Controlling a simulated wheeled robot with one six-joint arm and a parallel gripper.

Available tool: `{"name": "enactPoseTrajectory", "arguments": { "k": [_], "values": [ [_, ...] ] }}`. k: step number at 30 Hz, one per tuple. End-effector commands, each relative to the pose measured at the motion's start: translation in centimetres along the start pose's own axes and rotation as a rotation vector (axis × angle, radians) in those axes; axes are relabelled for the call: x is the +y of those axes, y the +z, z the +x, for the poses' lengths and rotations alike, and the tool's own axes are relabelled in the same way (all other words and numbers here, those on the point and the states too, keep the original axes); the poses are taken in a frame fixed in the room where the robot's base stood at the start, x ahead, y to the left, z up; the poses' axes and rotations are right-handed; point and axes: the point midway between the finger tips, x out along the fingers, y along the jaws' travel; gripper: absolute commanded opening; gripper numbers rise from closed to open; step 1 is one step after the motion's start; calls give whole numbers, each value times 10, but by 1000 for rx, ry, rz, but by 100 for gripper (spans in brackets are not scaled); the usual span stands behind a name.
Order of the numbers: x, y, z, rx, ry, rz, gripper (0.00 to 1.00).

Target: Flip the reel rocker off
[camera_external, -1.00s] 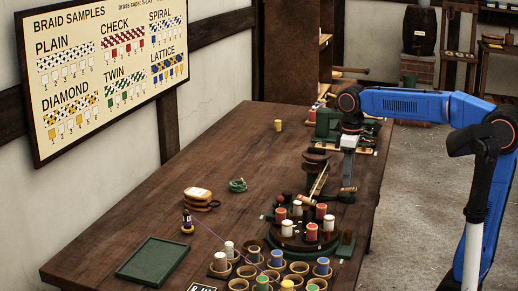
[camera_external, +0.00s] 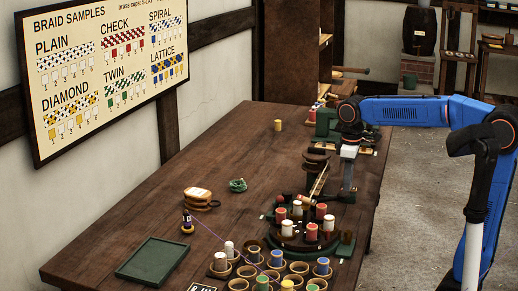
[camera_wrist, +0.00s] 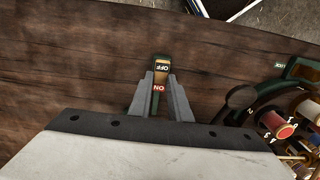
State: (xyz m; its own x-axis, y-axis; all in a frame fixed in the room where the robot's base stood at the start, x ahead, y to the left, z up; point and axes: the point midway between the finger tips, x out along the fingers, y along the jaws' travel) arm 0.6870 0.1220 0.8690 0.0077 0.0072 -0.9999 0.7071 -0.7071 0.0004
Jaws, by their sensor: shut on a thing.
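The reel rocker (camera_wrist: 161,68) shows in the wrist view as a small dark block on the wooden table, with a white OFF label at its far end and a red ON label at its near end. My gripper (camera_wrist: 161,77) points down at it, with its two grey fingers on either side of the rocker near the ON end, shut on it. Which end of the rocker is pressed down I cannot tell. In the external view my gripper (camera_external: 347,188) is low at the table's right edge, and the rocker cannot be made out there.
A round braiding stand (camera_external: 288,245) with red and white spools is close by; its spools (camera_wrist: 279,130) show at the right of the wrist view. Cups (camera_external: 238,284) stand in front. A green tray (camera_external: 153,259) lies at left. The table's middle (camera_external: 235,150) is mostly clear.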

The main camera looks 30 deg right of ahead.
Motion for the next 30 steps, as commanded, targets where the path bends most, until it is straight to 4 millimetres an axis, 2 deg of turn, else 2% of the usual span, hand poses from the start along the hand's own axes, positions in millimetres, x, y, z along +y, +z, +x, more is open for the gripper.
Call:
{"name": "enactPoseTrajectory", "arguments": {
  "k": [7,17,18,20,30],
  "values": [
    [0,4,-1,93,0,1,0],
    [0,3,-1,107,0,0,0],
    [0,3,-1,107,0,0,20],
    [0,3,-1,107,0,0,34],
    [0,4,-2,107,0,0,36]
  ]
}}
